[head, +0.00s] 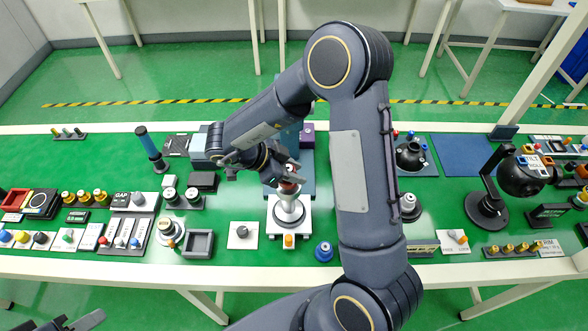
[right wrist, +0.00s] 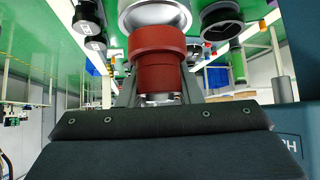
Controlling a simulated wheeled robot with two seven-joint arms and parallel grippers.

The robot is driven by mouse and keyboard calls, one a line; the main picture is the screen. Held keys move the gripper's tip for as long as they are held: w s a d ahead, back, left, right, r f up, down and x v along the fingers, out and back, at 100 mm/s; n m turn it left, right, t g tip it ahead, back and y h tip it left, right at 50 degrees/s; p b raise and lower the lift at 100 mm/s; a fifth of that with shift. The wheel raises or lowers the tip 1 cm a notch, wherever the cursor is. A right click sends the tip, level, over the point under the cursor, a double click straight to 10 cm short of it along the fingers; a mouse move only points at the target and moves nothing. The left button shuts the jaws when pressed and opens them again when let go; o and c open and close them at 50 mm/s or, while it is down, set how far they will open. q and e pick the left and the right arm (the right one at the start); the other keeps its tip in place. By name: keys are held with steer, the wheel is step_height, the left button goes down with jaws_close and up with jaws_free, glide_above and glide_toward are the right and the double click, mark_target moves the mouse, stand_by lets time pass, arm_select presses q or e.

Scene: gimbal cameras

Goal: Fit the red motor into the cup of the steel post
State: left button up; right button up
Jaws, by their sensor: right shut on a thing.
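The red motor (right wrist: 160,58) is held between the fingers of my right gripper (right wrist: 160,92), which is shut on it; in the head view the gripper (head: 284,172) is at the top of the steel post. The steel post (head: 289,208) stands on a white base, and its silver cup (right wrist: 153,14) shows at the top of the right wrist view. The motor's wide red end is right at the cup's rim; I cannot tell whether it is seated inside. Part of my left gripper (head: 84,322) shows at the lower left edge, apart from everything; its jaws are unclear.
The green bench (head: 262,262) carries several fixtures close around the post. A small white plate with a knob (head: 242,236) and a blue-ringed part (head: 323,252) are near it. A black gimbal ball on a stand (head: 520,178) is at the right, a dark blue cylinder (head: 147,143) at the left.

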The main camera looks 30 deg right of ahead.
stand_by(0.3)
steer(key=shift+p, duration=0.65)
steer(key=shift+p, duration=0.3)
steer(key=shift+f+b, duration=0.45)
steer(key=shift+f, duration=0.8)
stand_by(0.8)
steer(key=o, duration=1.1)
steer(key=shift+o, duration=0.2)
steer(key=b+v, duration=0.1)
steer(key=v, duration=0.6)
steer(key=shift+a+r, duration=0.2)
steer(key=shift+a, duration=0.15)
steer(key=shift+w, duration=0.1)
